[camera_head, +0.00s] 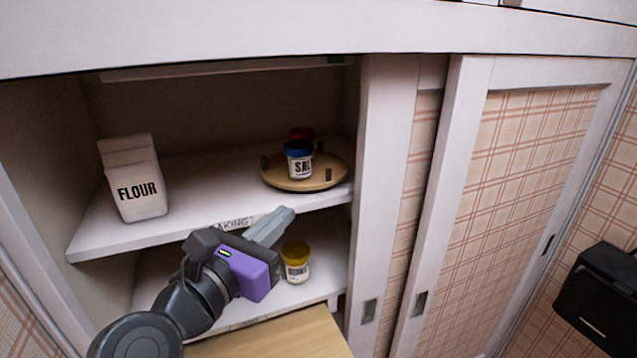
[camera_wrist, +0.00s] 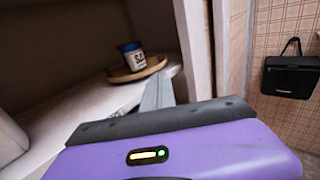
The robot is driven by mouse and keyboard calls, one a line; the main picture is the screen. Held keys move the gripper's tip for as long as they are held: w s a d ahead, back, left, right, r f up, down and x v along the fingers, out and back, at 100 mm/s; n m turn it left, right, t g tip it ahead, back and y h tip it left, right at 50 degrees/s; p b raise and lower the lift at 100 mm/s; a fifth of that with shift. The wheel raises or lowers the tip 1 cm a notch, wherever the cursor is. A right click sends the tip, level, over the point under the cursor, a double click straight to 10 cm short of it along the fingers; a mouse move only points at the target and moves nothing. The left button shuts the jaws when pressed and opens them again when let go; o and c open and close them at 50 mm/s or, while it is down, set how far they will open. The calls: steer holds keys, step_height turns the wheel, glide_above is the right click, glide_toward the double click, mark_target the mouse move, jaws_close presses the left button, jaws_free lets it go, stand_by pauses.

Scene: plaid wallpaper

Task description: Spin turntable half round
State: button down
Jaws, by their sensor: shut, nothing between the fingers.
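A round wooden turntable (camera_head: 318,178) with short dark pegs sits at the right end of the upper cupboard shelf. A blue-lidded salt jar (camera_head: 299,163) stands upright on it, nearer its left side, and a red-lidded jar (camera_head: 301,133) stands behind, mostly hidden. My purple gripper (camera_head: 287,213) is shut and empty, its fingertips below and in front of the turntable, near the shelf's front edge. In the wrist view the turntable (camera_wrist: 128,75) and salt jar (camera_wrist: 135,60) lie beyond the shut grey fingers (camera_wrist: 158,85), apart from them.
A flour bag (camera_head: 135,180) stands at the shelf's left. A yellow-lidded jar (camera_head: 296,262) stands on the lower shelf. The sliding door's frame (camera_head: 378,190) bounds the opening just right of the turntable. A black bag (camera_head: 600,297) hangs at the right.

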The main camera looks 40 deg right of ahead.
mark_target(328, 174)
steer(key=x, duration=1.4)
steer(key=shift+p, duration=0.3)
steer(key=shift+d+r+n+t+p, duration=0.1)
steer(key=shift+d+n+t+p, duration=0.05)
steer(key=shift+n+t+p, duration=0.2)
